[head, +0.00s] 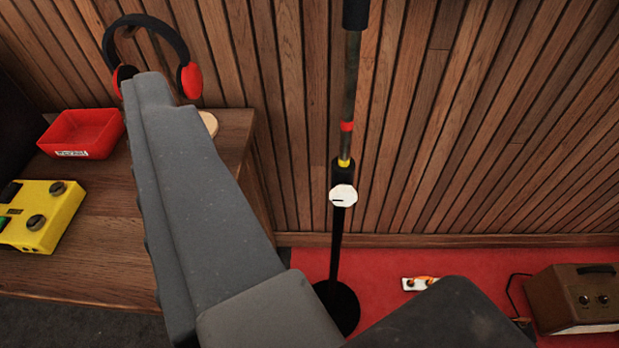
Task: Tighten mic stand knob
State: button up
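The mic stand (337,245) is a dark upright pole with a round black base, in the middle of the view. A white, many-sided knob (343,193) with a short, nearly level black mark sits on its black clutch. Above the clutch the pole carries a yellow band (343,162) and a red band (347,127). My gripper (152,88) shows as a long grey finger with a ridged left edge, reaching up at the left over the wooden bench. It is well apart from the knob in the picture.
The wooden bench (95,235) at left holds a red tray (82,133) and a yellow pedal (42,215). Headphones (148,24) hang on the slatted wall. A brown amplifier (575,299) and a small white item (415,284) are on the red floor at right.

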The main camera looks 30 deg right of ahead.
jog(key=w+d+f+m+h, duration=0.1)
jog(key=w+d+f, duration=0.1)
jog(key=f, duration=0.3)
jog(key=w+d+f+h, duration=0.1)
jog(key=w+f, duration=0.2)
jog(key=f, duration=0.2)
jog(key=m+g+h+b, duration=0.2)
jog(key=m+h+b, duration=0.1)
jog(key=h, duration=0.5)
send_near(343, 201)
jog(key=b+x, duration=0.3)
jog(key=x, duration=0.7)
jog(key=shift+w+d, duration=0.2)
jog(key=shift+w, duration=0.1)
jog(key=c, duration=1)
